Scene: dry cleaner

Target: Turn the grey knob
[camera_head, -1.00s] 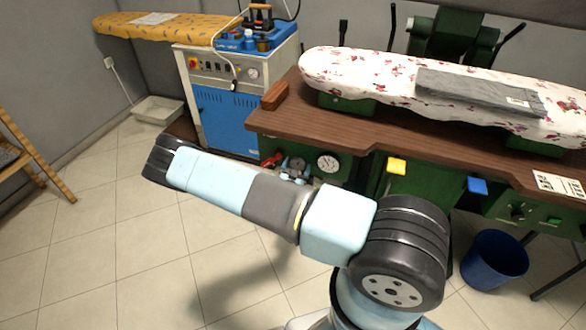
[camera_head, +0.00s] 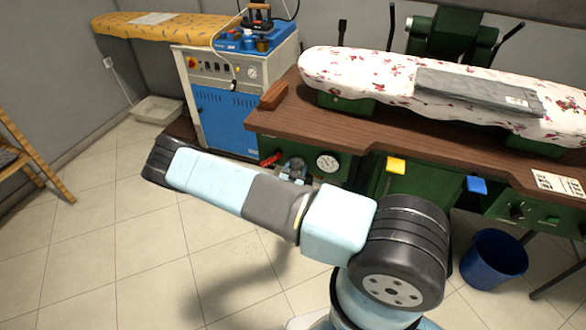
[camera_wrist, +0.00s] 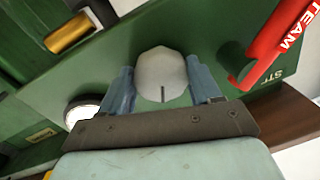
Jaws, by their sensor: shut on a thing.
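The grey knob (camera_wrist: 161,72) is a pale, many-sided knob with a dark mark line on its face. It sits on a green panel (camera_wrist: 208,25) in the wrist view. My gripper (camera_wrist: 162,88) has one blue-grey finger on each side of the knob and is shut on it. The mark line points toward the gripper's base, at the bottom of the wrist view. In the head view, part of my gripper (camera_head: 293,168) shows at the front of the green panel. My arm hides the knob there.
A red lever (camera_wrist: 276,45) marked TEAM stands close to the right finger. A round gauge (camera_wrist: 82,112) is at the left, with a brass part (camera_wrist: 68,34) above it. The wooden tabletop (camera_head: 335,120) overhangs the panel. A blue bin (camera_head: 494,258) stands on the floor at right.

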